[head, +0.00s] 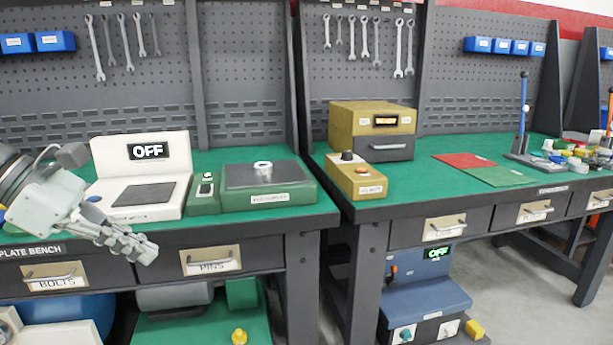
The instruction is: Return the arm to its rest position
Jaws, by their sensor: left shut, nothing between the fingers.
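My left gripper (143,249) is in the head view at the lower left, in front of the left bench's front edge, near the drawer labelled BOLTS (55,275). Its fingers are together with nothing between them. My left arm comes in from the left edge and covers part of the bench's left end. My right gripper is not in the view.
On the left bench stand a white device (143,170) reading OFF and a green device (265,187) with a white ring (262,167) on it. The right bench holds a yellow box unit (371,130) and red (464,160) and green mats (502,176).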

